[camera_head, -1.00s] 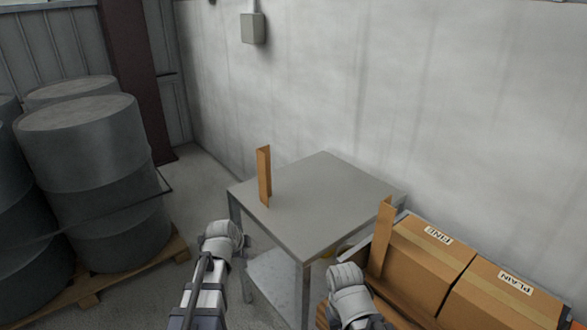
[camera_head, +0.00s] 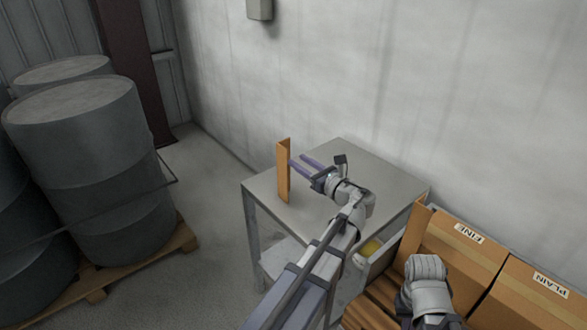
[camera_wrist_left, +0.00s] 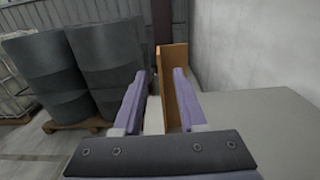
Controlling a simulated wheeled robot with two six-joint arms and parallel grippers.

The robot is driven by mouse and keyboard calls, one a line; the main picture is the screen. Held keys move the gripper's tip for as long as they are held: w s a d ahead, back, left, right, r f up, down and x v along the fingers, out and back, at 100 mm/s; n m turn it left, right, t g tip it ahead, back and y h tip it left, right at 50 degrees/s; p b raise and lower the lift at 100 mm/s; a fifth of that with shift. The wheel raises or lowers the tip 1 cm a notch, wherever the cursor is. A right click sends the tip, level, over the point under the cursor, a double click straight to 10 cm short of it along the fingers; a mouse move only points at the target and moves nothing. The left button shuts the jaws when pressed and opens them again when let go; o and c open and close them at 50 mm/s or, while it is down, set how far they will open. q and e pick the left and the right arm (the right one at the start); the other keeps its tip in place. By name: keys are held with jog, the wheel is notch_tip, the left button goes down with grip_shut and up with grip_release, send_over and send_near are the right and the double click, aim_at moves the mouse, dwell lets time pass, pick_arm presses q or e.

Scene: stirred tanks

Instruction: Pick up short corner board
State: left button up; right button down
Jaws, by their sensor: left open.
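The short corner board (camera_head: 283,172), an orange-brown L-shaped strip, stands upright near the left edge of the grey table (camera_head: 330,210). My left gripper (camera_head: 297,160) is open, reaching over the table from the right, its purple fingertips close to the board's right side. In the left wrist view the board (camera_wrist_left: 173,55) stands upright ahead of the fingers, right of the middle of the gap, partly hidden by the right finger. Contact cannot be told. My right arm shows at the lower right, but its gripper is out of view.
Cartons marked FINE (camera_head: 463,245) and PLAIN (camera_head: 530,290) stand at the lower right; another brown board (camera_head: 414,232) stands at their left corner. Grey drums (camera_head: 85,165) on a pallet stand left. A wall (camera_head: 400,90) rises behind the table. The table's back is clear.

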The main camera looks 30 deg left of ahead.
aim_at(287, 153)
pick_arm(q)
jog(key=x, duration=0.8)
jog(key=shift+s+r, duration=0.1)
grip_shut()
dwell(0.4)
dwell(1.1)
